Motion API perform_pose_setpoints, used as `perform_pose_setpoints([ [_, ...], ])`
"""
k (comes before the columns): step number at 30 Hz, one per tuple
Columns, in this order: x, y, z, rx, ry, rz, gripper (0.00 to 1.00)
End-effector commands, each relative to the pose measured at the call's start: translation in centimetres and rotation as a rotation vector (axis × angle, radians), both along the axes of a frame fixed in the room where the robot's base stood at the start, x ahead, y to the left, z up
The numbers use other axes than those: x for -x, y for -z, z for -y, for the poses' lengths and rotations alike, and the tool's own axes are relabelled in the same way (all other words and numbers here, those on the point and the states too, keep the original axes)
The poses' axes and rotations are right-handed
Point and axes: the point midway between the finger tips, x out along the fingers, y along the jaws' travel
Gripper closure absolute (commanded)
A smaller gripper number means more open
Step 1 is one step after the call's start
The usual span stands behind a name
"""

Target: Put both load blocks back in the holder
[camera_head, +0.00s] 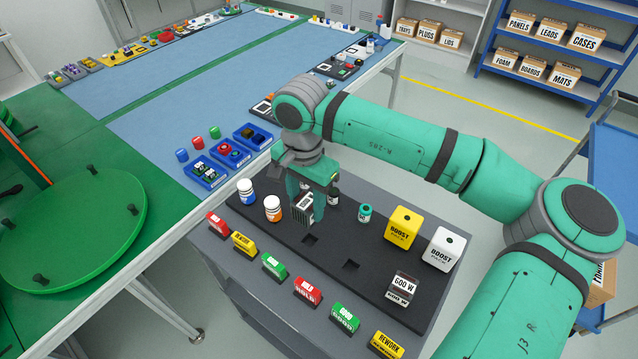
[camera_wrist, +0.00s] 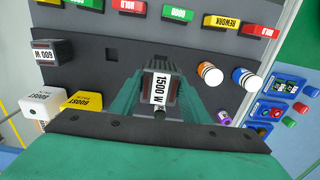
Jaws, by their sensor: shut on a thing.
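My gripper (camera_head: 308,207) is shut on the 1500 W load block (camera_wrist: 159,90), a dark block with a white label. In the head view the held block (camera_head: 303,206) is upright, just behind the left square slot (camera_head: 310,239) of the dark holder (camera_head: 330,286). It appears to be above the surface; the exact gap cannot be told. The right square slot (camera_head: 350,265) is empty and also shows in the wrist view (camera_wrist: 112,56). The 600 W load block (camera_head: 403,285) stands at the holder's right side, left of the gripper in the wrist view (camera_wrist: 47,53).
White-capped blue (camera_head: 246,191) and orange (camera_head: 272,208) bottles stand left of the gripper. A teal jar (camera_head: 365,212), a yellow BOOST block (camera_head: 401,228) and a white one (camera_head: 443,249) stand to the right. Coloured tags, including HOLD (camera_head: 307,291), line the front edge.

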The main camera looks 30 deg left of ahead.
Motion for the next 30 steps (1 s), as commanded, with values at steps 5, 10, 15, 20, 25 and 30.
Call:
perform_pose_setpoints([
  [5, 0.0, 0.3, 0.0, 0.0, 0.0, 0.0, 0.97],
  [10, 0.0, 1.3, -0.1, 0.0, -0.002, -0.001, 0.97],
  [15, 0.1, 2.6, -0.1, 0.0, -0.002, -0.002, 0.97],
  [20, 0.1, 4.0, -0.1, -0.001, -0.002, -0.002, 0.97],
  [25, 0.1, 5.3, -0.1, -0.001, -0.002, -0.001, 0.97],
  [30, 0.0, 6.5, -0.1, 0.0, -0.001, 0.0, 0.97],
])
